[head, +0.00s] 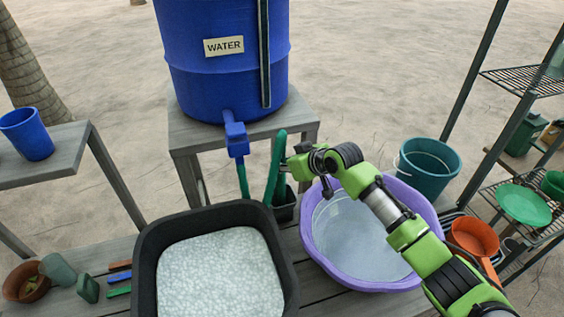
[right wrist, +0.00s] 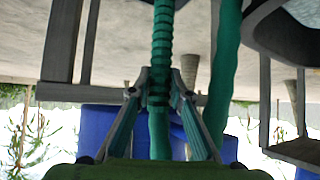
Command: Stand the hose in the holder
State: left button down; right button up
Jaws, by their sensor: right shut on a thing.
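The green hose (head: 275,165) stands nearly upright by the blue tap (head: 236,138); another stretch of it hangs below the tap. My right gripper (head: 287,165) is shut on the upright stretch. In the right wrist view, the fingers (right wrist: 158,90) close around the ribbed hose (right wrist: 163,45), with a second green stretch (right wrist: 226,60) beside it. The small black holder (head: 286,208) is below the gripper, between the black tub and the purple basin. The hose's lower part meets the holder's left side; I cannot tell whether it is inside. My left gripper is out of view.
The blue water barrel (head: 225,60) stands on a grey stand (head: 190,133). A teal bucket (head: 428,165) and orange bowl (head: 473,238) are to the right.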

jog(key=o, duration=1.9)
jog(key=p+v, duration=0.4)
jog(key=p, duration=0.1)
jog(key=r+p+v, duration=0.1)
jog(key=p+v, duration=0.1)
jog(key=shift+w+a+r+p, duration=0.1)
jog(key=shift+w+r+p, duration=0.05)
jog(key=shift+p, duration=0.25)
jog(key=p+v, duration=0.4)
jog(key=shift+w+a, duration=0.1)
